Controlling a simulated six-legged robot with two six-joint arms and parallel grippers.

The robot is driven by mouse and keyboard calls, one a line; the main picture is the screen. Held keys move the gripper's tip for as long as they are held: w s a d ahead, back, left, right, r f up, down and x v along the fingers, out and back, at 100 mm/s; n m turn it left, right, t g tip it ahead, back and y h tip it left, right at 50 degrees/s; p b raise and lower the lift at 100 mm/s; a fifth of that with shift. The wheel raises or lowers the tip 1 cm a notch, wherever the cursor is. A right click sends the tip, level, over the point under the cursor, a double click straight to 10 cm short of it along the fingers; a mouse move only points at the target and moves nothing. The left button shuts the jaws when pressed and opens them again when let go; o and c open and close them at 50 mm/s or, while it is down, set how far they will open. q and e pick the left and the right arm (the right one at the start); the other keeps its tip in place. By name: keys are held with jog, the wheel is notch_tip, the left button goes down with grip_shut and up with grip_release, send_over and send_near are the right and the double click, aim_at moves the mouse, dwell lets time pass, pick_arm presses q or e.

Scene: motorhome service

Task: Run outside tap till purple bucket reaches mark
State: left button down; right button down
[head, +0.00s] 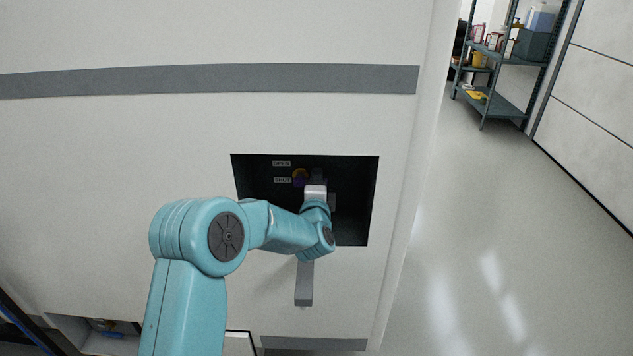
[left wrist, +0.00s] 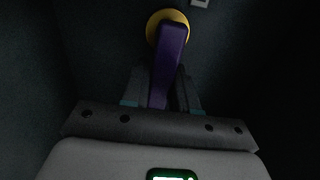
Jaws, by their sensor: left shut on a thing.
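A dark recess (head: 349,222) in the white motorhome wall holds the tap. Its purple lever (left wrist: 168,62) runs from a round yellow hub (left wrist: 160,24) down between my left gripper's fingers in the left wrist view. My left gripper (left wrist: 161,92) is shut on that lever. In the head view my left gripper (head: 316,180) reaches into the recess and hides most of the lever; the yellow hub (head: 300,173) shows beside it. An OPEN label (head: 281,163) sits above a SHUT label (head: 282,180) at the left. No purple bucket is in view. My right gripper is out of view.
A grey bar (head: 304,285) hangs below the recess. The recess walls are close around my gripper. An open lower compartment (head: 110,340) shows at bottom left. The floor (head: 490,220) at right is clear, with a shelf rack (head: 495,105) far back.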

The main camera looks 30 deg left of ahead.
pick_arm(q)
jog(key=c, duration=1)
grip_release()
jog(key=shift+o, duration=0.2)
jog(key=shift+s, duration=0.1)
jog(key=b+v, duration=0.3)
jog(key=v, duration=1.3)
jog(key=shift+b, duration=0.3)
jog(key=shift+s+f, duration=0.1)
jog(key=shift+s, duration=0.05)
